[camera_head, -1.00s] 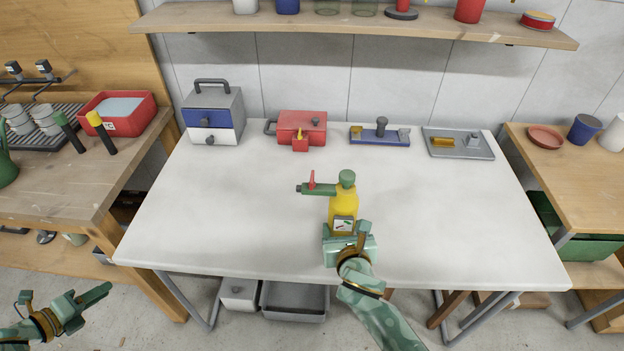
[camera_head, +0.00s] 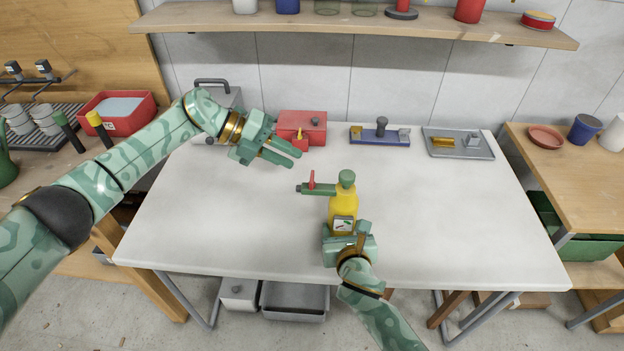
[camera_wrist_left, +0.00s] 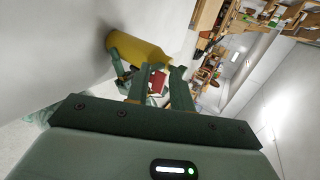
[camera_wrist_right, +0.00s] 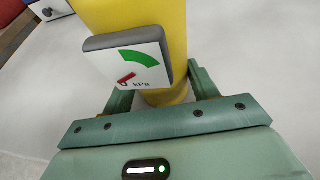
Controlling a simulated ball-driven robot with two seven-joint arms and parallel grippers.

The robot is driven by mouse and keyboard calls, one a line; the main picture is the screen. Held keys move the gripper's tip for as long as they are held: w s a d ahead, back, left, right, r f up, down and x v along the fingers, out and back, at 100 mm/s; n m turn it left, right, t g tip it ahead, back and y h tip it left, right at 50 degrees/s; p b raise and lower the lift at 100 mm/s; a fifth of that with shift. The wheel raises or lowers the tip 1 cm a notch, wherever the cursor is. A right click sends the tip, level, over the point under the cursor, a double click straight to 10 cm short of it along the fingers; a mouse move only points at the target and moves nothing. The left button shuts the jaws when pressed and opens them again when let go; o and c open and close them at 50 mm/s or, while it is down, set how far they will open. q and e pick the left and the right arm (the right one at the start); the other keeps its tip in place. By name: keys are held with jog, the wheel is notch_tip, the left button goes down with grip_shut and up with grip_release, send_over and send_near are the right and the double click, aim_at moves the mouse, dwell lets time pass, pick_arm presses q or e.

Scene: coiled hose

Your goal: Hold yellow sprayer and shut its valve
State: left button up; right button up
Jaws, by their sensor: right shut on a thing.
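The yellow sprayer (camera_head: 343,206) stands upright near the middle of the white table, with a green cap and a green nozzle (camera_head: 322,189) pointing left. A red valve lever (camera_head: 311,180) sticks up from the nozzle. A pressure gauge (camera_wrist_right: 128,58) is on its front. My right gripper (camera_head: 346,238) is shut around the lower yellow body, as the right wrist view shows. My left gripper (camera_head: 293,158) is above the table, up and left of the lever, open and apart from it. In the left wrist view the yellow body (camera_wrist_left: 140,48) appears beyond the left fingers.
A red box (camera_head: 302,126), a blue holder (camera_head: 380,138) and a grey tray (camera_head: 484,151) stand along the table's back. My left arm partly hides a grey toolbox (camera_head: 225,95). The table's right side is clear.

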aim_at(312, 176)
pick_arm(q)
jog(key=s+d+r+y, duration=0.1)
jog(key=d+r+y, duration=0.1)
jog(key=y, duration=0.1)
jog(key=s+d+r+y, duration=0.1)
jog(key=d+r+y, duration=0.1)
jog(key=y, duration=0.2)
jog(key=s+d+r+y, duration=0.2)
jog(key=y, duration=0.2)
jog(key=shift+d+r+m, duration=0.1)
jog(key=shift+r+m, duration=0.2)
jog(key=shift+r, duration=0.05)
jog(key=shift+f, duration=3.45)
grip_shut()
